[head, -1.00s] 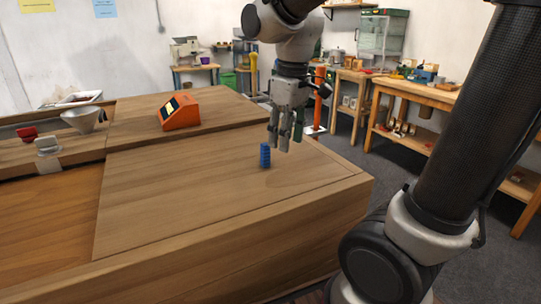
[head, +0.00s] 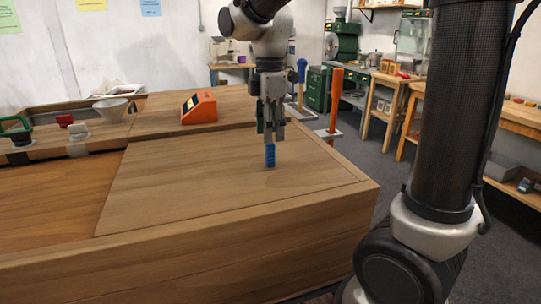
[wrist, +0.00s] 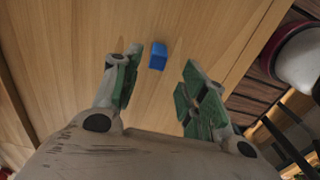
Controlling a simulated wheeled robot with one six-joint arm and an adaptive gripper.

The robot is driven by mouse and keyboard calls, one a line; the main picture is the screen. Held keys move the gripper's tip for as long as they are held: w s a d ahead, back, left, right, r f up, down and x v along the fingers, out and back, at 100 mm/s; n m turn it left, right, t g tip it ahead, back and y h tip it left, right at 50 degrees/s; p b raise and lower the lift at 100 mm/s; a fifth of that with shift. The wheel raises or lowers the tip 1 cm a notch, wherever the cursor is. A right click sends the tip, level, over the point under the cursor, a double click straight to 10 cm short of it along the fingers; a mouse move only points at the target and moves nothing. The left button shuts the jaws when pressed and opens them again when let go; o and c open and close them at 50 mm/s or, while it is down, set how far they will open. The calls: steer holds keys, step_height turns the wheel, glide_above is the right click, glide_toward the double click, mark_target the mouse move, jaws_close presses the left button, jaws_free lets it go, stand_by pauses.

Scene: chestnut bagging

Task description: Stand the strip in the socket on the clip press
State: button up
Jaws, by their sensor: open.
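A small ribbed blue strip (head: 270,155) stands upright on the wooden bench top, and it also shows in the wrist view (wrist: 158,56). I take it to be the strip. My gripper (head: 271,136) is open and points down just above it. In the wrist view, the strip lies near the gap between my green-padded fingers (wrist: 162,62), closer to the left one. The fingers do not appear to touch it. I cannot tell which thing is the clip press, and I see no socket clearly.
An orange box with a display (head: 199,108) sits behind and left of the strip. A white funnel-like bowl (head: 111,109), a red piece (head: 64,120), a grey-white capped piece (head: 78,134) and a green-framed device (head: 18,132) are at the far left. The bench top around the strip is clear.

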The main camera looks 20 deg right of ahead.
mark_target(270, 145)
step_height(270, 145, down, 5)
steer(key=shift+w+d+f, duration=0.1)
steer(key=shift+w, duration=0.05)
jaws_close()
